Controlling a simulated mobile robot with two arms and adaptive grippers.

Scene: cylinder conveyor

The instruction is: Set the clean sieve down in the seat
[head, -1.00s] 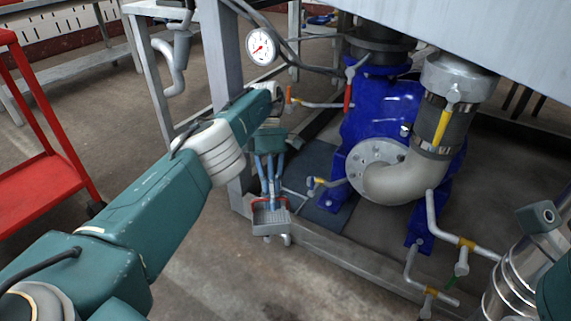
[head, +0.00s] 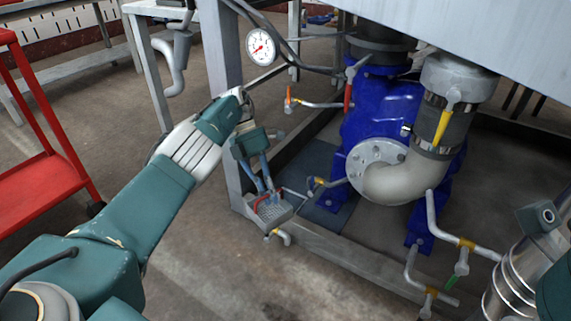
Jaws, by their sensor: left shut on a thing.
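The sieve (head: 272,214) is a small grey perforated basket with a red handle. It is in the middle of the head view, by the foot of the frame's leg. My left gripper (head: 268,187) has blue-grey fingers that reach down to the sieve's red handle and are shut on it. The sieve looks slightly tilted. My right gripper is not in view.
A blue pump (head: 378,119) with a pale elbow pipe (head: 400,180) stands to the right. A valve with an orange handle (head: 290,98) and a gauge (head: 260,47) are above. A red cart (head: 40,180) stands left. The floor in front is clear.

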